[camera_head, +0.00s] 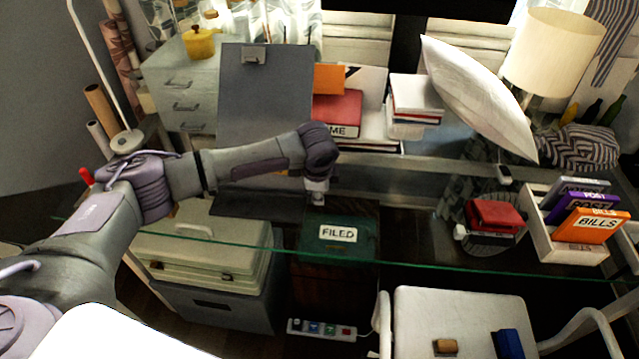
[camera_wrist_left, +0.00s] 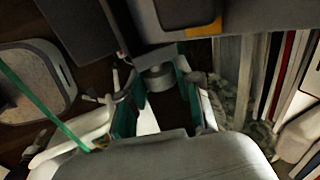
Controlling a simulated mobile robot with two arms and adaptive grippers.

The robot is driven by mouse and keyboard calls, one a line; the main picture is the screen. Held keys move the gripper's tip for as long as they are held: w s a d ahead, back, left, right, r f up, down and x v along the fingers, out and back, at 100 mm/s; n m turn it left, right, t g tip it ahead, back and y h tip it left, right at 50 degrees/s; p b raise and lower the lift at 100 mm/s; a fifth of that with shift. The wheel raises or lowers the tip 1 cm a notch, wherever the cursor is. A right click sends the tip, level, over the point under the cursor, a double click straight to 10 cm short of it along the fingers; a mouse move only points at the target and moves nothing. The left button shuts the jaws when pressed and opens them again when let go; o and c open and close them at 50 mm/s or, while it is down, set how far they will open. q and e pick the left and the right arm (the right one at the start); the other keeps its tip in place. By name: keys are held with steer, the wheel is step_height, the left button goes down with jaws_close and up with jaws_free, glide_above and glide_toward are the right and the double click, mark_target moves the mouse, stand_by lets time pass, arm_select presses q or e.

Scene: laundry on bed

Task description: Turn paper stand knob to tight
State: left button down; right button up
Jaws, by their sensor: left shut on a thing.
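The paper stand (camera_head: 262,98) is a dark grey upright board with a clip at its top, standing at the back left of the glass desk. My left arm reaches across in front of it. My left gripper (camera_head: 316,190) is at the board's lower right side. In the left wrist view, a short grey round knob (camera_wrist_left: 158,77) sits between the fingertips of my left gripper (camera_wrist_left: 155,80), which is shut on it. In the head view the knob is hidden by the gripper and wrist. My right gripper is in no view.
A red box (camera_head: 338,110) and white books (camera_head: 414,98) stand right of the paper stand. A leaning white cushion (camera_head: 478,95), a red item (camera_head: 494,215) and a white letter tray (camera_head: 560,247) are farther right. The glass edge (camera_head: 400,264) runs across the front.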

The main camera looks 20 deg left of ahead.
arm_select(q)
steer(key=shift+r+g+p, duration=0.35)
steer(key=shift+g+p, duration=0.1)
steer(key=shift+g, duration=0.05)
steer(key=shift+w+f+g+h+p, duration=0.25)
steer(key=shift+g+h+p, duration=0.1)
steer(key=shift+g, duration=0.35)
steer(key=shift+f+g, duration=0.1)
steer(key=shift+g, duration=0.5)
steer(key=shift+w+g+b, duration=0.1)
steer(key=shift+g+b, duration=0.4)
steer(key=shift+b, duration=0.15)
steer(key=shift+g+h+b, duration=0.25)
steer(key=shift+g+b, duration=0.1)
steer(key=shift+g, duration=0.05)
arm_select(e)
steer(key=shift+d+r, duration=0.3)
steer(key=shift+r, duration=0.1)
arm_select(q)
steer(key=shift+a, duration=0.1)
steer(key=c, duration=0.8)
jaws_free()
